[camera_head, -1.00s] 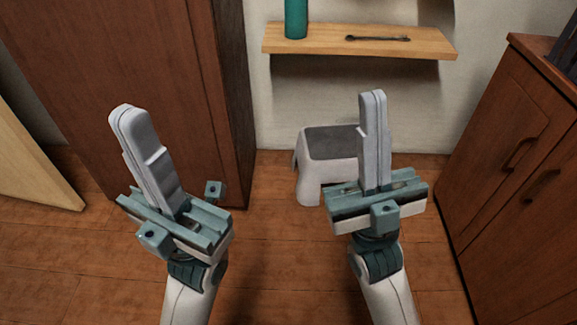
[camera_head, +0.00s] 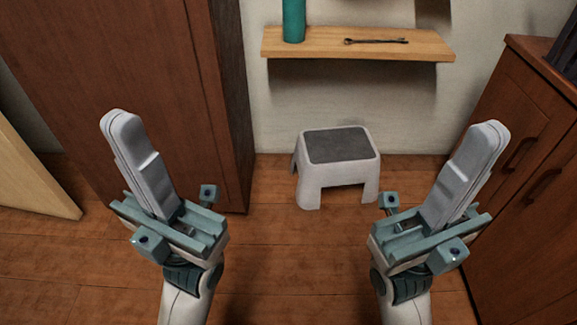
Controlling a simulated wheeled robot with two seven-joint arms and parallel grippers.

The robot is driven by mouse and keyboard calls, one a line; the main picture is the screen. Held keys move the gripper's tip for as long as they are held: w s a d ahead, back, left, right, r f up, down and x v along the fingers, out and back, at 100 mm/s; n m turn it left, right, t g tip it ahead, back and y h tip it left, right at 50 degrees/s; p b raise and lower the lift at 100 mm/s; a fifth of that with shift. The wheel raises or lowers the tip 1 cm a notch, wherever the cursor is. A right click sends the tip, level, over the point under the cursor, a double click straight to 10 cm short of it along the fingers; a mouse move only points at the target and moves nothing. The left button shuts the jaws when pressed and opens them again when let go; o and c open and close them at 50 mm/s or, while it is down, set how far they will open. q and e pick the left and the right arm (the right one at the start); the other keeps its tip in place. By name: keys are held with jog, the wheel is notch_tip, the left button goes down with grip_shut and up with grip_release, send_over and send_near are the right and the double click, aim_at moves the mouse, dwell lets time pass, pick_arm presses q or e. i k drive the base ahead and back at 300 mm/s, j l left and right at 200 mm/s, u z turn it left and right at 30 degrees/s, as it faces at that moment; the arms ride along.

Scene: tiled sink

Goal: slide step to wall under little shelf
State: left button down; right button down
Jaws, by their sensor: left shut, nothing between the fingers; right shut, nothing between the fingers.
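The step (camera_head: 337,146) is a light grey stool with a dark grey top. It stands upright on the wooden floor, close to the wall and below the little shelf (camera_head: 358,45); I cannot tell whether it touches the wall. My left gripper (camera_head: 122,122) is shut and empty, left of the step in front of the wardrobe. My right gripper (camera_head: 490,135) is shut and empty, right of the step in front of the cabinet. Both are nearer to me than the step and apart from it in the picture. No gripper hides the step.
A teal bottle (camera_head: 294,20) and a dark wrench-like tool (camera_head: 377,41) are on the shelf. A brown wardrobe (camera_head: 130,80) stands at left and a wooden cabinet (camera_head: 515,175) at right. A pale panel (camera_head: 32,170) is at far left. The floor (camera_head: 290,255) between my arms is clear.

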aim_at(323, 157)
jog(key=i+j, duration=0.1)
jog(key=j, duration=0.5)
jog(key=i+j, duration=0.15)
jog(key=j, duration=0.45)
jog(key=i+j+z, duration=0.1)
jog(key=j, duration=0.55)
jog(key=i+j, duration=0.1)
jog(key=j, duration=0.5)
